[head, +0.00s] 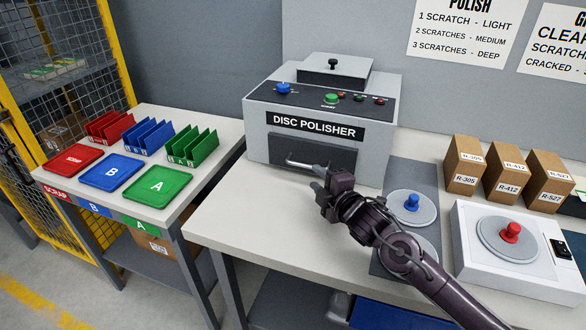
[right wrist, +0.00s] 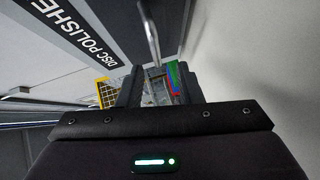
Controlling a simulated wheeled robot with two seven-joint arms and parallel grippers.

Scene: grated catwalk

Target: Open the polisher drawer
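The disc polisher (head: 255,130) is a grey box on the bench with its name on a black label. Its drawer (head: 335,160) is a dark front panel below the label and looks shut. A metal bar handle (head: 303,163) sticks out from the drawer. My right gripper (head: 318,188) is just in front of the handle, slightly to its right and lower in the picture. In the right wrist view its two fingers (right wrist: 158,85) stand apart, and the handle (right wrist: 152,35) shows ahead between them, not clasped. My left gripper is in neither view.
Two round pads, one with a blue knob (head: 411,202), lie on a grey mat beside my right arm. A white device with a red knob (head: 510,232) and labelled cardboard boxes (head: 507,172) stand at right. The bench (head: 225,218) left of my gripper is clear.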

